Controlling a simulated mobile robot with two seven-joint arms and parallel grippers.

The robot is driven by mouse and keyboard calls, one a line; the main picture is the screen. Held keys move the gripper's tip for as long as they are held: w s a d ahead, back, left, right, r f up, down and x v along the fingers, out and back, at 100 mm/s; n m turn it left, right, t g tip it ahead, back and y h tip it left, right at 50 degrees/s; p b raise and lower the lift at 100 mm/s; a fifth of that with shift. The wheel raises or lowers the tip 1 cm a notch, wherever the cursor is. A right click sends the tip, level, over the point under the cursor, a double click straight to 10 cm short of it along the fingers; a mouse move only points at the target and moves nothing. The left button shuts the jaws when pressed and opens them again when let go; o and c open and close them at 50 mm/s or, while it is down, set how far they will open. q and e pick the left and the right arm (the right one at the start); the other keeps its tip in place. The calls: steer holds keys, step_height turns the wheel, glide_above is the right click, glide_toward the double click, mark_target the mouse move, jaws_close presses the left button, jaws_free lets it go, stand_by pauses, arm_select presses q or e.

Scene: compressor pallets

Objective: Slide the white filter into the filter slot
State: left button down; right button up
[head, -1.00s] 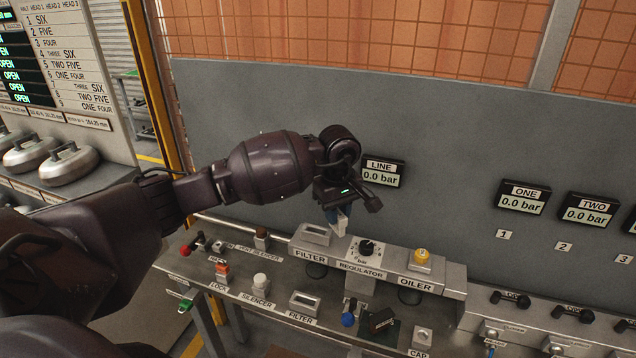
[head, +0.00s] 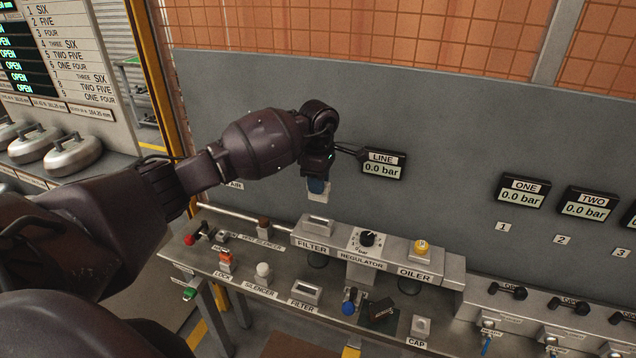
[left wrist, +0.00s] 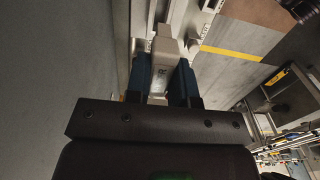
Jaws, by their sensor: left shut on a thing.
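My left gripper (head: 318,186) is shut on the white filter (head: 319,196), with its blue fingers on either side of it. The filter hangs below the fingers and appears apart from the block under it. In the left wrist view the filter (left wrist: 162,62) is a pale block between the blue fingers. The filter slot (head: 317,225) is in the metal block labelled FILTER, just below the held filter in the head view. Depth between the two is hard to judge. My right gripper is not in view.
To the right of the slot are the regulator knob (head: 367,239) and the yellow-topped oiler (head: 421,247). The lower bench holds a second FILTER holder (head: 306,291), a white silencer (head: 263,270) and a blue-knobbed part (head: 348,307). A grey panel (head: 260,110) stands behind.

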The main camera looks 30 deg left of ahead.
mark_target(318, 200)
arm_select(q)
steer(key=shift+f+b, duration=0.55)
steer(key=shift+f, duration=0.25)
steer(key=shift+f+b, duration=1.4)
steer(key=shift+f, duration=0.75)
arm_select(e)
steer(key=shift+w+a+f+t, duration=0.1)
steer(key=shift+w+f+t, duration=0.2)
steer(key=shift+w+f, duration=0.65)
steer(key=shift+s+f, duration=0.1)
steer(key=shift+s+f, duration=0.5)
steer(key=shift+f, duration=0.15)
